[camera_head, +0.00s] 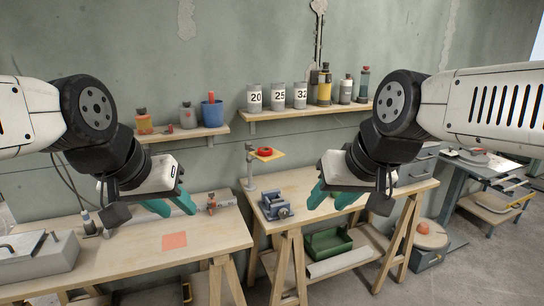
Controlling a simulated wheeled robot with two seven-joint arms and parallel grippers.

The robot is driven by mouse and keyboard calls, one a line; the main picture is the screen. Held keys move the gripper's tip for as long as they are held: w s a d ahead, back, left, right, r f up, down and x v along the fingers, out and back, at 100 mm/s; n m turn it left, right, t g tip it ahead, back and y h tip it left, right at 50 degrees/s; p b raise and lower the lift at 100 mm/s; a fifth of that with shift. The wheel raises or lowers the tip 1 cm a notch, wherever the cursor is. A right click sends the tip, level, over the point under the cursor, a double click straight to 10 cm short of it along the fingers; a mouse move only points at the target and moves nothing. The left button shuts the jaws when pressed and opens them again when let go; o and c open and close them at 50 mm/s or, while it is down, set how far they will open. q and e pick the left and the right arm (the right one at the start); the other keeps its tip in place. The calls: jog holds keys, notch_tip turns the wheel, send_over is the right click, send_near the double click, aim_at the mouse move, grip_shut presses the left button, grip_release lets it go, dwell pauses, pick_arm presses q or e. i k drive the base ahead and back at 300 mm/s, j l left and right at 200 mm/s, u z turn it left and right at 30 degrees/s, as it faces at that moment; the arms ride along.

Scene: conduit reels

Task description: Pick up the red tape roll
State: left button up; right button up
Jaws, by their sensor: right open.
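The red tape roll (264,151) lies on a small yellow platform (272,158) on a grey post stand at the back of the right workbench. My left gripper (171,202) has teal fingers spread apart and empty, over the left workbench, left of the roll. My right gripper (332,196) is open and empty, in front of the right workbench, to the right of the roll and lower in the picture. Neither gripper touches the roll.
A blue vise (275,205) sits on the right workbench (300,190) near the stand. The left workbench (210,235) holds a grey case (38,258) and an orange square (174,241). Wall shelves carry numbered cans (278,96) and bottles. A green bin (328,243) is below.

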aim_at(265, 152)
jog(key=i+l+u, duration=0.25)
jog(key=i, duration=0.25)
jog(key=i+l+u, duration=0.25)
jog(key=i, duration=0.2)
jog(key=j, duration=0.1)
